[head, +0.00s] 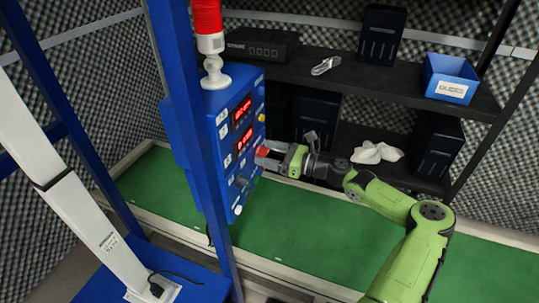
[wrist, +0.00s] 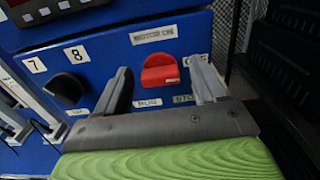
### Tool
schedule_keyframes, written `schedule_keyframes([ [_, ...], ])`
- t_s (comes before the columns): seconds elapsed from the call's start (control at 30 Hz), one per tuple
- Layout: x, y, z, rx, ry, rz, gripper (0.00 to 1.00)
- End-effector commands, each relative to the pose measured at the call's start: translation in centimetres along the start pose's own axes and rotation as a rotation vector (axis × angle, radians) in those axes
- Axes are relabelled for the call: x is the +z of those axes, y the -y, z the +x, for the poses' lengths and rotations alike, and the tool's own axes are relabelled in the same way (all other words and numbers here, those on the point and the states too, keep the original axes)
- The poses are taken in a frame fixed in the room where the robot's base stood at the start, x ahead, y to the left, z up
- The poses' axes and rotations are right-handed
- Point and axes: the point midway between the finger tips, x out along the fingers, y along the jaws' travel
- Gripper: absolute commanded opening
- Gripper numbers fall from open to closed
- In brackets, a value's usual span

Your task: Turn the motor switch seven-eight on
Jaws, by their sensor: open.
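The blue control panel (head: 236,130) stands left of centre in the head view; its face also shows in the wrist view (wrist: 105,50). In the wrist view a red knob (wrist: 160,76) sits under a "MOTOR ON" label (wrist: 154,34). My gripper (head: 266,157) is at the panel face. In the wrist view its open fingers (wrist: 162,70) stand either side of the red knob, with gaps visible; contact cannot be told.
Red digital displays (head: 243,123) are on the panel, and a red beacon (head: 207,17) stands above it. Dark shelves (head: 325,75) behind hold a blue bin (head: 450,78) and a white cloth (head: 377,152). A green surface (head: 300,225) lies below; blue posts stand at left.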

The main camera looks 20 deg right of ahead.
Motion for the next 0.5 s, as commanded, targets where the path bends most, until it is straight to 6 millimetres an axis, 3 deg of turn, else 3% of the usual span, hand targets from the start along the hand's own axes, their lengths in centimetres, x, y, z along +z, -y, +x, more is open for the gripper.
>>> schedule_keyframes([
  [0.03, 0.01, 0.0, -0.02, 0.0, 0.0, 0.0, 0.67],
  [0.37, -0.02, -0.02, -0.04, 0.001, 0.0, 0.0, 0.17],
  [0.5, -0.02, -0.03, -0.04, 0.001, 0.0, -0.003, 0.14],
])
